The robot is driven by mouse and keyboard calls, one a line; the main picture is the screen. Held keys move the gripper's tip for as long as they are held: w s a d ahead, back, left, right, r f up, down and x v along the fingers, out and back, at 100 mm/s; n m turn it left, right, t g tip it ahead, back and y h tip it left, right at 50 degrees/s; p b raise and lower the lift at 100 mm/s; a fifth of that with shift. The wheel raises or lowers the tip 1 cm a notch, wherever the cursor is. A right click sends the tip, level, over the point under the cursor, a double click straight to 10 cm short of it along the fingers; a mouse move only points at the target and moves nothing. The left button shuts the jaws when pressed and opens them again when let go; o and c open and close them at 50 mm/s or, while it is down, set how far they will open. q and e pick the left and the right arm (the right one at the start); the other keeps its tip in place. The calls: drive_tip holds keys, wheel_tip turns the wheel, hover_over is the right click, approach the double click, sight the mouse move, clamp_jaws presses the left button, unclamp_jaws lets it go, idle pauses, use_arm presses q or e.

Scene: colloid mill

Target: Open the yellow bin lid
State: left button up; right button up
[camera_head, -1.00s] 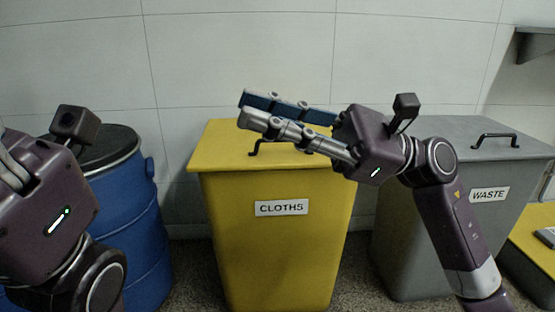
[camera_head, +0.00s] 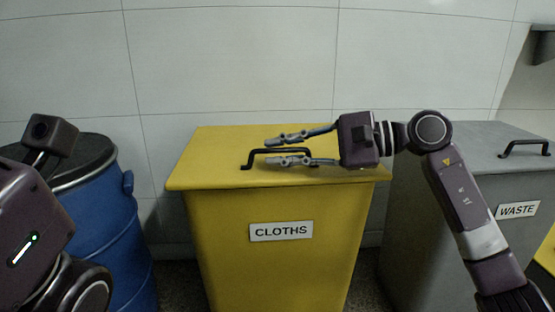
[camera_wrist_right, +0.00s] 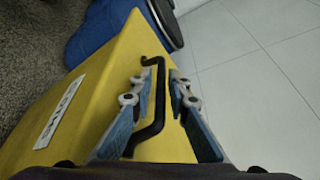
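The yellow bin (camera_head: 275,260) stands in the middle of the head view, labelled CLOTHS. Its flat yellow lid (camera_head: 210,170) is shut. A black bar handle (camera_head: 247,160) sits on the lid near the front. My right gripper (camera_head: 270,151) reaches in from the right, level with the handle, its fingers open on either side of the bar. In the right wrist view, the black handle (camera_wrist_right: 160,95) runs between the two open fingers, with gaps visible. My left arm shows at the left edge; its fingers are out of view.
A blue drum (camera_head: 105,230) with a black lid stands left of the yellow bin. A grey bin (camera_head: 440,190) labelled WASTE, with a black handle (camera_head: 525,147), stands close on the right. A pale tiled wall (camera_head: 230,60) is behind them.

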drive_tip(key=shift+w+a, duration=0.1)
drive_tip(key=shift+a, duration=0.2)
clamp_jaws()
